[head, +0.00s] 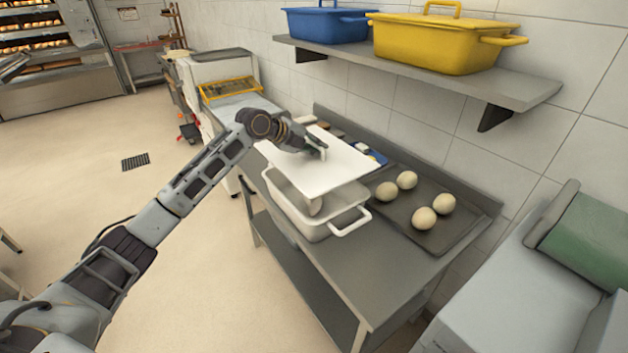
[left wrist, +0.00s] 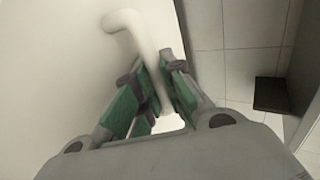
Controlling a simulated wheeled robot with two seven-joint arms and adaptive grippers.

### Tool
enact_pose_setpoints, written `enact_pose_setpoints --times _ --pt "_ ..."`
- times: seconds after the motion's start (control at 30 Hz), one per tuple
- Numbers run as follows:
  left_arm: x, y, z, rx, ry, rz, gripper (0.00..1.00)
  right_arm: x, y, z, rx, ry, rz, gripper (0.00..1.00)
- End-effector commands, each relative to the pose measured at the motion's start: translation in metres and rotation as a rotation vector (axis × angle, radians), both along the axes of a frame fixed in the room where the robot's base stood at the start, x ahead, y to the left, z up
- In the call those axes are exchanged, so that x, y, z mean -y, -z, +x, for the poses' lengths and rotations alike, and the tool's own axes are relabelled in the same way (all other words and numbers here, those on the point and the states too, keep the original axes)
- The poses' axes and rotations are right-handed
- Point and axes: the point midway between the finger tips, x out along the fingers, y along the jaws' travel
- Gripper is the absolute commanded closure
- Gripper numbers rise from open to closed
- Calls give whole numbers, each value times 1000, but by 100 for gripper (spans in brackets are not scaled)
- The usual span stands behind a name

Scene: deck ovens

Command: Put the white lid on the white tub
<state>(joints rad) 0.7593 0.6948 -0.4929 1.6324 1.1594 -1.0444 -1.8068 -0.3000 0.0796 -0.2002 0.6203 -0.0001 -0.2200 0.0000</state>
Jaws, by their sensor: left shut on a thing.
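The white tub (head: 348,222) stands on the steel table, its near handle towards the front. The white lid (head: 345,165), a flat plate, is held above the tub and covers the far part of its opening. The near part of the tub stays uncovered, with something pale and rounded partly visible inside. My left gripper (head: 318,150) is shut on the lid's handle. In the left wrist view the green-padded fingers (left wrist: 160,90) close on the white bent handle (left wrist: 146,45), with the lid's pale surface (left wrist: 50,60) on the left. My right gripper is not in view.
A dark tray (head: 398,232) with several dough balls lies right of the tub on the steel table (head: 375,285). A wall shelf (head: 410,72) above holds a blue bin (head: 325,25) and a yellow bin (head: 435,45). A grey-green machine (head: 585,235) stands at right.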

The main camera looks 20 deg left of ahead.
Motion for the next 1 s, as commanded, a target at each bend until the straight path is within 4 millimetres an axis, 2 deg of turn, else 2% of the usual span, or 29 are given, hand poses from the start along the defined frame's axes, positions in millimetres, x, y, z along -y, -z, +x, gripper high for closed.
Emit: enact_pose_setpoints --times 0.5,1.0 --pt "0 55 0 0 -1 -1 100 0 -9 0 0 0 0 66" --pt "0 64 0 0 -1 -1 100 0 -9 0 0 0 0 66"
